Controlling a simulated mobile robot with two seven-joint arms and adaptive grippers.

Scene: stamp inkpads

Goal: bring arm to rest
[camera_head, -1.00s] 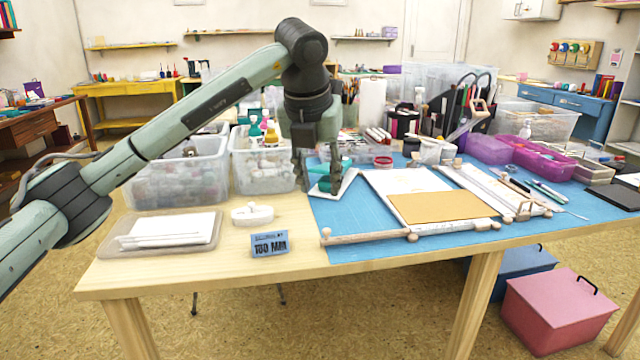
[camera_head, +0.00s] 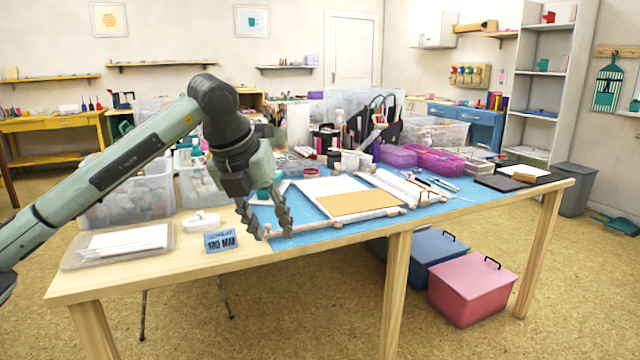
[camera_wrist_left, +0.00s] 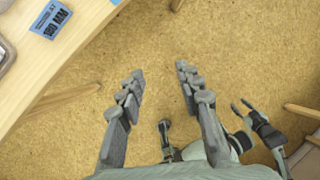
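My left arm (camera_head: 100,185) comes in from the left in the head view and bends down at the elbow-like black joint. Its gripper (camera_head: 270,228) hangs fingers down, in front of the table's front edge. In the left wrist view the left gripper (camera_wrist_left: 160,74) is open, with two separate grey fingers and only floor between them. Dark jointed parts that look like my other arm and gripper show at the lower right of the wrist view; their finger state is unclear. The head view does not show the right arm.
The wooden table (camera_head: 130,275) carries a blue mat (camera_head: 300,238), clear bins, a blue sign (camera_head: 220,241) and a white lidded dish (camera_head: 201,221). A pink box (camera_head: 472,290) and a blue box (camera_head: 425,255) stand on the floor. The floor before the table is clear.

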